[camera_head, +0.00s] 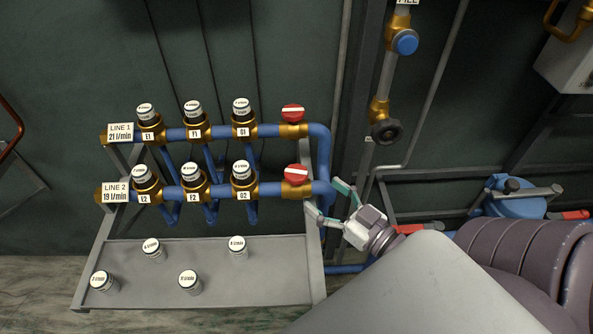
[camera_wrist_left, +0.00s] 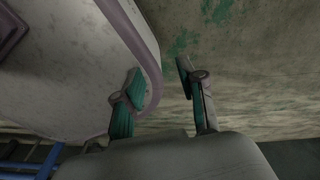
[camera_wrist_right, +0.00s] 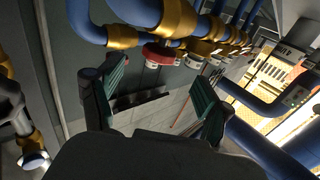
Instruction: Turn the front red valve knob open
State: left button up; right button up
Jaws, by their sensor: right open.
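The front red valve knob (camera_head: 296,174), with a white bar across its top, sits at the right end of the lower blue pipe marked LINE 2. The rear red knob (camera_head: 293,112) sits on the LINE 1 pipe behind it. My right gripper (camera_head: 321,193) is open and empty, just right of the front knob, its fingers pointing towards it. In the right wrist view a red knob (camera_wrist_right: 158,54) shows beyond and between the spread fingers, apparently untouched. My left gripper (camera_wrist_left: 160,75) shows only in its own wrist view, open and empty above the floor.
Several white-capped valves (camera_head: 193,175) line both pipes to the left. Loose white-capped pieces (camera_head: 238,246) stand on the grey shelf (camera_head: 275,270) below. A vertical pipe with a blue knob (camera_head: 405,42) and a dark knob (camera_head: 386,131) rises behind my right gripper.

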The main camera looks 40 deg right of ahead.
aim_at(306, 178)
jog(key=w, duration=0.2)
jog(key=w+a, duration=0.1)
jog(key=w, duration=0.2)
jog(key=w+p, duration=0.1)
jog(key=w, duration=0.2)
jog(key=shift+a, duration=0.2)
pick_arm(q)
jog(key=shift+w+d+r, duration=0.2)
jog(key=shift+w+r, duration=0.55)
pick_arm(e)
jog(key=shift+w, duration=0.3)
jog(key=shift+c, duration=0.2)
jog(key=c, duration=1.1)
jog(key=shift+f+n+g+y+b, duration=0.2)
jog(key=shift+n+g+y+b, duration=0.1)
jog(key=shift+n+y+b, duration=0.65)
jog(key=shift+c, duration=0.2)
jog(key=shift+n+g+y+b, duration=0.3)
jog(key=shift+n+y+b, duration=0.15)
jog(key=shift+y+b, duration=0.65)
pick_arm(q)
jog(key=f, duration=0.5)
jog(key=shift+s+b, duration=0.2)
jog(key=shift+b, duration=0.15)
pick_arm(e)
jog(key=shift+r+y, duration=0.2)
jog(key=shift+y, duration=0.05)
